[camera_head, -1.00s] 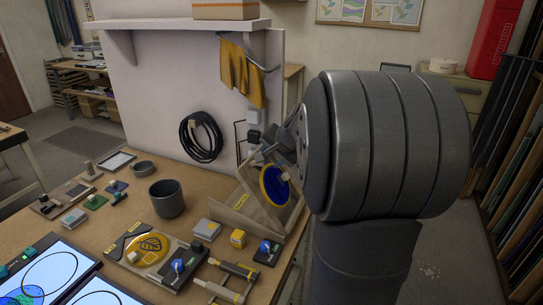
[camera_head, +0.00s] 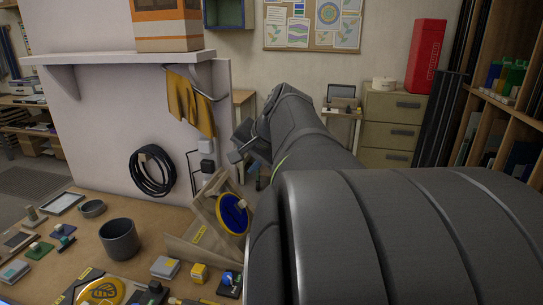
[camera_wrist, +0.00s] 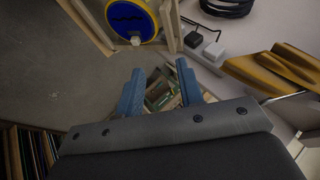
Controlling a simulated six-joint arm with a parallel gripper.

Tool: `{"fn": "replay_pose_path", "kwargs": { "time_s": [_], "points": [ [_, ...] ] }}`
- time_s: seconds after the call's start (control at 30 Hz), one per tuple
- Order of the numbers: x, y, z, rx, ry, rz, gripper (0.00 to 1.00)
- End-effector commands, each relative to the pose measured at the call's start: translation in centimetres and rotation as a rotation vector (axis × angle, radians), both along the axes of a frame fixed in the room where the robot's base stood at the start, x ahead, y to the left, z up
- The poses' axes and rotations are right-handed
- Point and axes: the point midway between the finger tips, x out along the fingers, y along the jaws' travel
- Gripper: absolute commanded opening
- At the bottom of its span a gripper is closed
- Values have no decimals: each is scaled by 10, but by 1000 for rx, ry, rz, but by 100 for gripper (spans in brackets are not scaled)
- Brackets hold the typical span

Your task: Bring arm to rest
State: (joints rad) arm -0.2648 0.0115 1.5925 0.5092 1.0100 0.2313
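My arm (camera_head: 400,240) fills the right of the head view and reaches toward the back, past the right end of the workbench. My gripper (camera_wrist: 160,80) shows two blue fingers spread apart in the wrist view, with nothing held between them. In the head view, the gripper end is small and dark beside the white partition, and its fingers are hard to make out. A blue disc with a yellow rim (camera_head: 233,213) leans on a wooden stand (camera_head: 207,215) at the bench's right end. The disc also shows at the top of the wrist view (camera_wrist: 131,18), apart from the fingers.
A yellow cloth (camera_head: 188,100) hangs from a bracket on the partition (camera_head: 110,115), near the gripper; it also shows in the wrist view (camera_wrist: 270,75). A coiled black cable (camera_head: 152,171) hangs lower. A grey pot (camera_head: 119,240) stands on the workbench (camera_head: 75,270). Filing drawers (camera_head: 391,130) stand behind.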

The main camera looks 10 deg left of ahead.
Motion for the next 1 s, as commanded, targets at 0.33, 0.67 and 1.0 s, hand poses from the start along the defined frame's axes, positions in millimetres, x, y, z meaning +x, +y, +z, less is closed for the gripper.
{"fn": "replay_pose_path", "kwargs": {
  "time_s": [0.33, 0.67, 1.0],
  "points": [
    [-7, -9, 13, 0, 1, 1, 34],
    [-4, -5, 7, 0, 2, 1, 34],
    [18, 27, -37, 0, 3, 2, 34]
  ]
}}
